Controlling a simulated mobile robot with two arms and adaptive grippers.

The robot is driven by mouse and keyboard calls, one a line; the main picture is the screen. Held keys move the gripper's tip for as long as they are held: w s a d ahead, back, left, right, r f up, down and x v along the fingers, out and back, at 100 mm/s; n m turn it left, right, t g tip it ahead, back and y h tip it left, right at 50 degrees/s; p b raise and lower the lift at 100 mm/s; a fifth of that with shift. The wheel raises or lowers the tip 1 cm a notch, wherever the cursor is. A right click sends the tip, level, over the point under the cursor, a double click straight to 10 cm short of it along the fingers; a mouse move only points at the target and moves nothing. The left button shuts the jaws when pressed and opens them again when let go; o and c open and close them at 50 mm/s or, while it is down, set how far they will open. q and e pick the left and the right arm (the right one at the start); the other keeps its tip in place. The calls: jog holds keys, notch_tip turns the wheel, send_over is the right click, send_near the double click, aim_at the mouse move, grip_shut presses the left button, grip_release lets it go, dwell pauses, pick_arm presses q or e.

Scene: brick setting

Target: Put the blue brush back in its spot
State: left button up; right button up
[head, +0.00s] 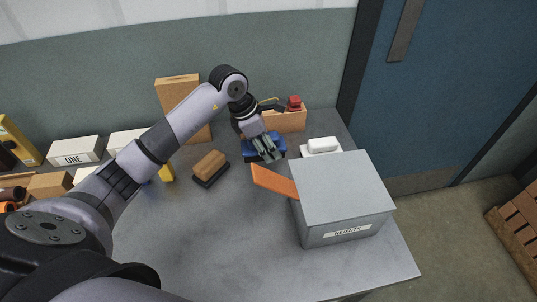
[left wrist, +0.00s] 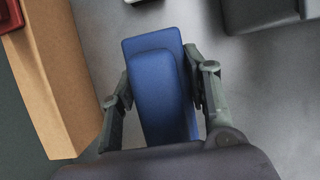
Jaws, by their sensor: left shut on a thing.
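The blue brush (head: 279,143) is a blue block on a wider blue base, near the back of the grey table. My left gripper (head: 268,150) is over it from above and shut on it. In the left wrist view the blue brush (left wrist: 160,92) lies between the two fingers of my left gripper (left wrist: 160,88). I cannot tell whether the brush touches the table. A brown brush (head: 210,165) with a dark base sits to the left on the table. My right gripper does not show.
A grey box (head: 343,190) marked REJECTS, with an orange flap (head: 274,182), stands to the right. A wooden box (head: 287,121) holding a red item is behind the gripper. A white block (head: 322,146) sits beside it. White boxes (head: 76,150) stand at left.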

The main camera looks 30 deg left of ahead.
aim_at(269, 165)
pick_arm(q)
jog(key=shift+f, duration=2.5)
jog(key=o, duration=1.1)
jog(key=b+v, duration=0.1)
jog(key=v, duration=1.1)
jog(key=shift+d+r, duration=0.1)
jog(key=shift+r, duration=0.05)
